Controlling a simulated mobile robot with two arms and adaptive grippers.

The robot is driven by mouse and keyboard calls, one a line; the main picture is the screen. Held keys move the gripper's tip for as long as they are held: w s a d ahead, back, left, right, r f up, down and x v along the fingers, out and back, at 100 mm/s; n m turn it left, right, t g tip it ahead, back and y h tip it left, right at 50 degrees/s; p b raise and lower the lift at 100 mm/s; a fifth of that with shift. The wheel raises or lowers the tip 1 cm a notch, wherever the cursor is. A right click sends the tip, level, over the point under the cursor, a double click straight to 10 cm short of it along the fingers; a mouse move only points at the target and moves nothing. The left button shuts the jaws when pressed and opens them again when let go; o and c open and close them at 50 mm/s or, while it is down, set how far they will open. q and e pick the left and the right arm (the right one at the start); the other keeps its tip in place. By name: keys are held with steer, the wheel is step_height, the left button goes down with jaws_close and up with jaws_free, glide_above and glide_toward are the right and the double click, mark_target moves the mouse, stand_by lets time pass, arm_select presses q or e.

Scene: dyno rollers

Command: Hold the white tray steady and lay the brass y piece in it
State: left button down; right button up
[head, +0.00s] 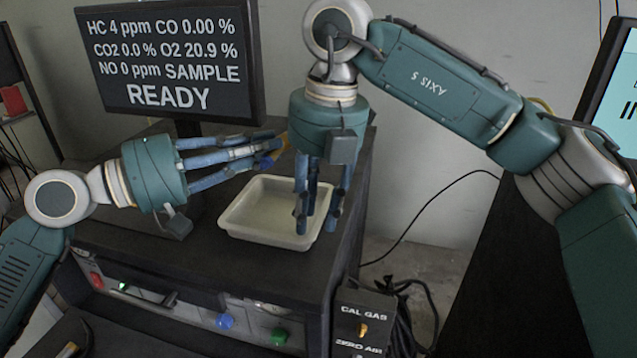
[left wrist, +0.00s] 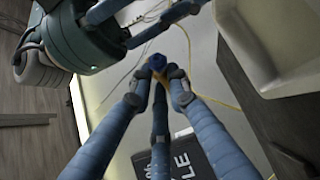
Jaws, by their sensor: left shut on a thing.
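The white tray (head: 240,222) is a shallow rectangular dish on the dark cabinet top; it looks empty where I see into it. Its pale side also shows in the left wrist view (left wrist: 262,50). My left gripper (head: 262,148) points right, just beyond the tray's far side, and is shut on the brass y piece (head: 278,151). In the left wrist view the piece (left wrist: 159,66) shows a blue end at the fingertips; the fingers hide much of it. My right gripper (head: 320,212) points down at the tray's right side, fingers apart; whether they touch the rim is unclear.
A monitor (head: 165,60) reading READY stands behind, at the left. The cabinet top (head: 140,243) is clear left of the tray. Its right edge lies close to the tray. A CAL GAS box (head: 362,315) and cables are below right. A second screen is at the far right.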

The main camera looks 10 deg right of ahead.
steer(key=shift+a+f, duration=0.15)
steer(key=shift+f, duration=1.1)
jaws_close()
arm_select(q)
steer(key=s+a+f+m+g+y, duration=0.1)
steer(key=s+g+y, duration=0.1)
steer(key=s+a+f+m+g+y, duration=0.1)
steer(key=f, duration=0.1)
steer(key=s+a+f+m+g+y, duration=0.1)
steer(key=s+g+y, duration=0.1)
steer(key=shift+s+a+f+g+y, duration=0.15)
steer(key=shift+s+a+g+y, duration=0.15)
steer(key=shift+a, duration=0.05)
glide_above(262, 219)
steer(key=shift+s+f, duration=0.15)
steer(key=shift+f, duration=2.25)
